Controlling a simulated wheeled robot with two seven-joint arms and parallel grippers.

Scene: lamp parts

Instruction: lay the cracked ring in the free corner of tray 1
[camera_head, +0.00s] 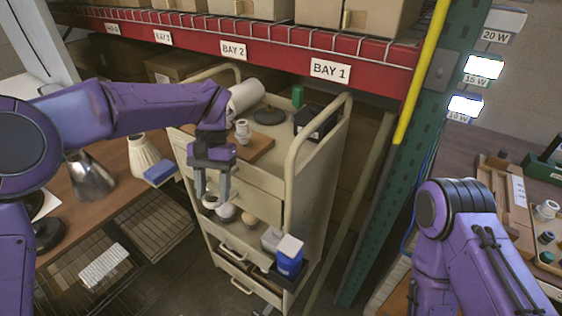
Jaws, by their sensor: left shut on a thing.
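My left gripper (211,196) hangs fingers down in front of the beige cart, above its open drawer. A small pale thing (209,203) shows at its fingertips. It is too small and partly hidden to tell whether it is the cracked ring, and no crack can be seen. A wooden tray (497,190) with fittings is on the right bench, partly cut off by the frame edge. I cannot read which tray is tray 1 or see a free corner. My right arm comes in at the lower right, but its gripper is out of view.
The beige cart (291,165) carries a board, a dark disc (270,116) and a black box (316,123). Pale globes (227,212) lie in its drawer. A blue-and-white carton (289,257) stands at its front. Lampshades (147,155) stand on the left table. A green rack post (402,150) separates cart and right bench.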

